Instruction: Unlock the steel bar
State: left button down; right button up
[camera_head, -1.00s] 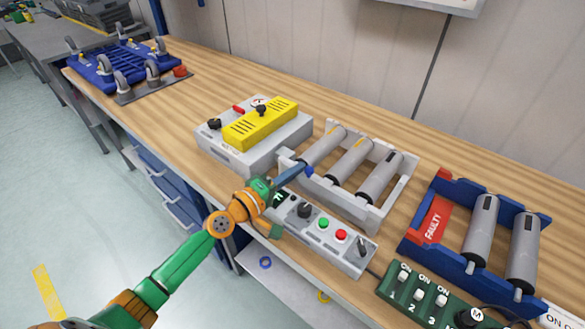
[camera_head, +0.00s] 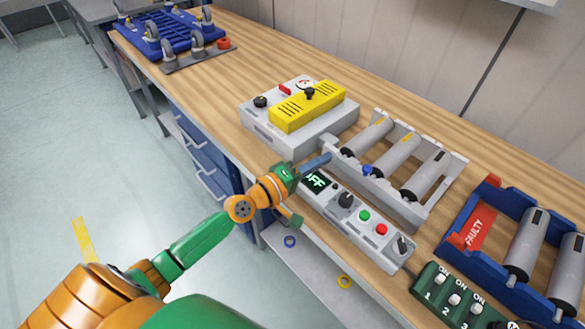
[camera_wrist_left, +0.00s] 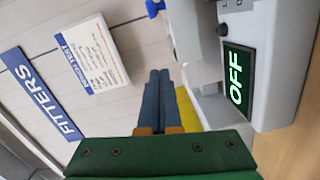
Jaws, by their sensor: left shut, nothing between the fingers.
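A grey tray (camera_head: 408,205) with several rollers stands on the bench. A small blue knob (camera_head: 367,170) sits at its front side, near the front end of the middle roller. It also shows at the top of the left wrist view (camera_wrist_left: 155,8). I cannot clearly make out the steel bar it may belong to. My left gripper (camera_head: 328,158) is shut and empty, its blue-grey fingers together near the tray's left front end, left of the knob and apart from it. In the left wrist view its fingers (camera_wrist_left: 158,85) are together. My right gripper is not in view.
A control box (camera_head: 362,225) reading OFF lies just in front of the tray. A grey unit with a yellow cover (camera_head: 310,107) stands behind left. A blue tray marked FAULTY (camera_head: 470,265) and a green switch box (camera_head: 440,297) stand right.

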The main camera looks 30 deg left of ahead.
pick_arm(q)
jog(key=shift+s+d+b+v, duration=0.3)
jog(key=shift+d+b+v, duration=0.45)
jog(key=shift+v, duration=2.5)
jog(key=s+d+f+m+g+y, duration=0.2)
jog(key=s+d+f+m+g, duration=0.55)
jog(key=s+f+m, duration=0.45)
jog(key=s+a+f+m+g+y, duration=0.1)
jog(key=s+a+f+g+y, duration=0.35)
jog(key=s+a, duration=0.2)
jog(key=s+f+g, duration=0.2)
jog(key=s+f, duration=0.1)
jog(key=f, duration=1.5)
jog(key=s+a+f, duration=0.1)
jog(key=s+f, duration=0.8)
jog(key=s, duration=0.3)
jog(key=shift+a+g+y, duration=0.4)
jog(key=shift+y, duration=0.05)
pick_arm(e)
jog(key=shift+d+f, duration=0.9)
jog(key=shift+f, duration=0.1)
